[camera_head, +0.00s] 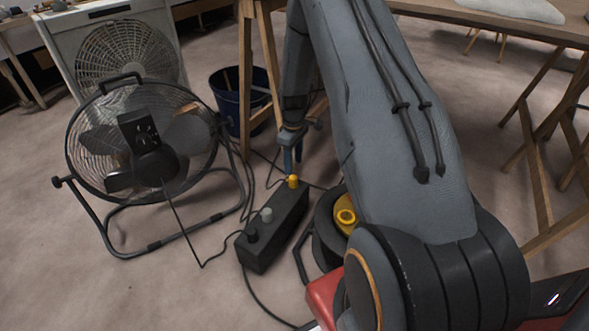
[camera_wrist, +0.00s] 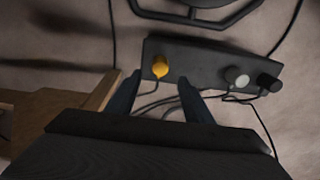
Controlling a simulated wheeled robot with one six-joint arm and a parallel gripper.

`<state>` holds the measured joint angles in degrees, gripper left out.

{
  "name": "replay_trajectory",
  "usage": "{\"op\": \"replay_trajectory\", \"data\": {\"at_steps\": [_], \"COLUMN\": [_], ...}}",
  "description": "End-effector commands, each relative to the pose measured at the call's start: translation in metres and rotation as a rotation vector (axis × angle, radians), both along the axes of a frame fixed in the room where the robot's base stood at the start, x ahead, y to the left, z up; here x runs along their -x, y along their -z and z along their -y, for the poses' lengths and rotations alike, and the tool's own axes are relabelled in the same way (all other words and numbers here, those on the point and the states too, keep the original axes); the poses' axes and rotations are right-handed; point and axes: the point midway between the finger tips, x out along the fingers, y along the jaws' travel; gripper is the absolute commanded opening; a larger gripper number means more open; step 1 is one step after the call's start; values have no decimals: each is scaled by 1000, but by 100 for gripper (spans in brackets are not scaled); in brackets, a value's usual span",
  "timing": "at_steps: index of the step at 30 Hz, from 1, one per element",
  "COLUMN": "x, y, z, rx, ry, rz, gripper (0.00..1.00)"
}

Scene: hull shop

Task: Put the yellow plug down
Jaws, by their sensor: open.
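The yellow plug (camera_head: 293,181) is on the far end of the black power strip (camera_head: 262,247), on the floor. In the wrist view the yellow plug (camera_wrist: 160,66) is on the strip's left end, and the black strip (camera_wrist: 203,62) runs to the right. I cannot tell how deep the plug sits in its socket. My gripper (camera_head: 292,166) is just above the plug, pointing down. In the wrist view my open gripper (camera_wrist: 160,78) has one finger to each side of the plug, with gaps between.
A grey plug (camera_head: 267,215) and a black plug (camera_head: 252,235) share the strip. A floor fan (camera_head: 150,150) stands left, a cable reel (camera_head: 330,230) right. A blue bucket (camera_head: 230,105) and wooden trestle legs (camera_head: 246,70) stand behind. Cables lie loose around the strip.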

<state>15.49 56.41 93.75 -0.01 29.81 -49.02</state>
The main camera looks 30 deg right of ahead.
Motion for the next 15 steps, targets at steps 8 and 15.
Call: {"op": "replay_trajectory", "data": {"at_steps": [8,15], "x": [0,0], "y": [-36,-39], "z": [0,-1], "rx": [0,0], "ry": [0,0], "rz": [0,0], "gripper": [47,47]}}
